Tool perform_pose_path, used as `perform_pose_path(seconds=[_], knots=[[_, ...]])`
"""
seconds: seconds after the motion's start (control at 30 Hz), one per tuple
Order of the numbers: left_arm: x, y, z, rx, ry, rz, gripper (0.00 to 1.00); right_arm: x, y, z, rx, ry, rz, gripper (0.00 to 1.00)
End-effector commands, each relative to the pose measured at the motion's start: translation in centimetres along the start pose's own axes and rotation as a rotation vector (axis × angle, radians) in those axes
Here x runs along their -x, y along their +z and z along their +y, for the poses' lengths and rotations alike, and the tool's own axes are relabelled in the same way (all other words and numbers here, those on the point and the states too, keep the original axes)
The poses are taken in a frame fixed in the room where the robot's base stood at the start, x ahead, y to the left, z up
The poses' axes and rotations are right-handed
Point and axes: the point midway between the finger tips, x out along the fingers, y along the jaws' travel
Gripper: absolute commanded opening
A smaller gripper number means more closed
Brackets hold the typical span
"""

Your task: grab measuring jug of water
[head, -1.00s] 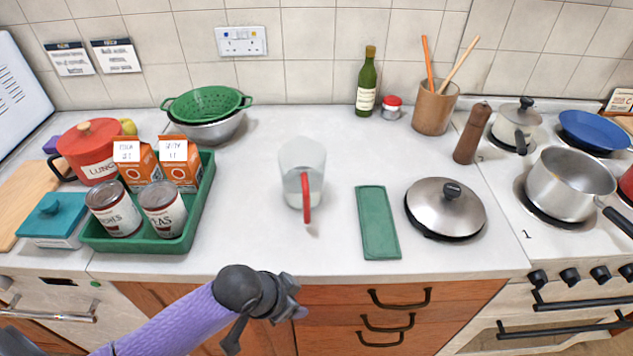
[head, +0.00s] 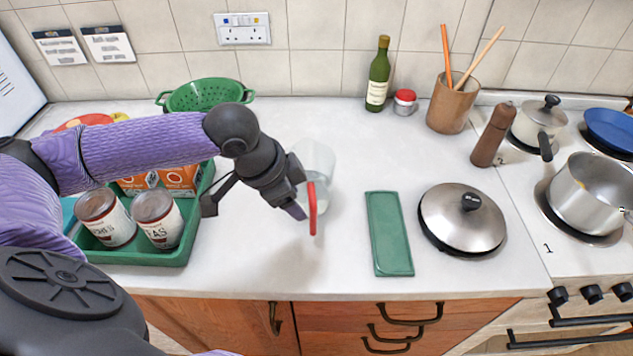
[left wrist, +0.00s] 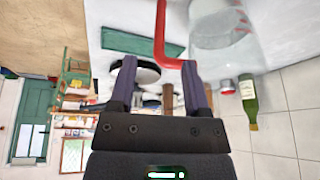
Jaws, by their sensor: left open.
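The clear measuring jug (head: 318,158) with a red handle (head: 312,210) stands upright on the middle of the worktop, with water low inside it. My left gripper (head: 298,203) is at the jug's left front, close to the handle, and hides part of the jug. In the left wrist view the gripper (left wrist: 158,64) is open. The red handle (left wrist: 160,38) shows at the fingertips, near the right finger, and the jug body (left wrist: 222,35) is beyond to the right. I cannot tell whether the finger touches the handle. My right gripper is not in view.
A green tray (head: 185,250) with cans and cartons stands left, partly behind my arm. A green mat (head: 388,235) and a steel lid (head: 462,215) lie right of the jug. A bottle (head: 378,75) and utensil pot (head: 450,105) stand behind. The front worktop is clear.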

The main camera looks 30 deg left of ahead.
Motion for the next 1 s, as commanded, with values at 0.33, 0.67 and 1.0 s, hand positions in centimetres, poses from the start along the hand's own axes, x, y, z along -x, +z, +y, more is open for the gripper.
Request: perform_pose_path(seconds=[0.33,0.67,1.0], knots=[[-6.8,-0.2,-0.1,0.0,0.003,0.0,0.61,-2.6,0.7,-0.1,-0.001,-0.002,-0.012,0.9],[-7.8,-0.3,-0.2,-0.002,0.0,0.0,0.59,-2.7,0.7,0.2,0.003,0.003,-0.012,0.9],[-7.8,-0.3,-0.2,-0.002,-0.001,0.0,0.0,-2.7,0.7,0.2,0.003,0.002,-0.01,0.9]])
